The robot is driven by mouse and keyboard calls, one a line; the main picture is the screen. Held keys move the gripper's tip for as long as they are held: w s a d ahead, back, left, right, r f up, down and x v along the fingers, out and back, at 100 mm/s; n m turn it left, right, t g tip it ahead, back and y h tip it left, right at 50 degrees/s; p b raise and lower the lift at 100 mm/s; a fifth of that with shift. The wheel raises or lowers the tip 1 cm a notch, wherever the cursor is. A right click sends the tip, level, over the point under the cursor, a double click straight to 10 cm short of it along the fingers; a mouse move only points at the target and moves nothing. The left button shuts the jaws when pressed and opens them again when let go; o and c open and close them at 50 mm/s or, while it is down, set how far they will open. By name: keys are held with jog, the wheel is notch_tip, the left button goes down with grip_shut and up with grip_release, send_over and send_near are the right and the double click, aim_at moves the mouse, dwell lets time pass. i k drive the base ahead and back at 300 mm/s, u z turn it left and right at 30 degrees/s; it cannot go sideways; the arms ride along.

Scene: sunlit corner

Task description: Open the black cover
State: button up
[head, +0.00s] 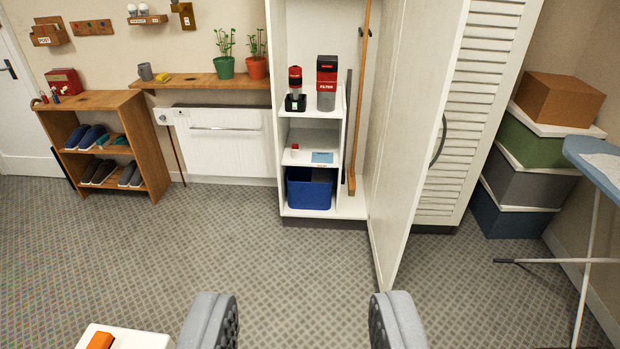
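My gripper (303,322) is open and empty at the bottom of the head view, its two grey fingers wide apart above the carpet. It is well short of the white cabinet (282,213), whose tall door (412,130) stands open. On the cabinet's upper shelf stand a red and black canister marked FILTER (327,82) and, left of it, a smaller red and dark device (295,80) in a black holder (295,103). I cannot tell which black part is the cover, or whether it is open or shut.
A blue bin (310,190) sits low in the cabinet, with a broom (361,90) at its right. A shoe rack (150,150) and radiator (225,140) are left. Stacked boxes (535,150) and an ironing board (597,168) are right. The carpet (270,255) ahead is clear.

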aim_at(324, 63)
jog(key=z, duration=0.05)
jog(key=i, duration=3.3)
jog(key=z, duration=0.1)
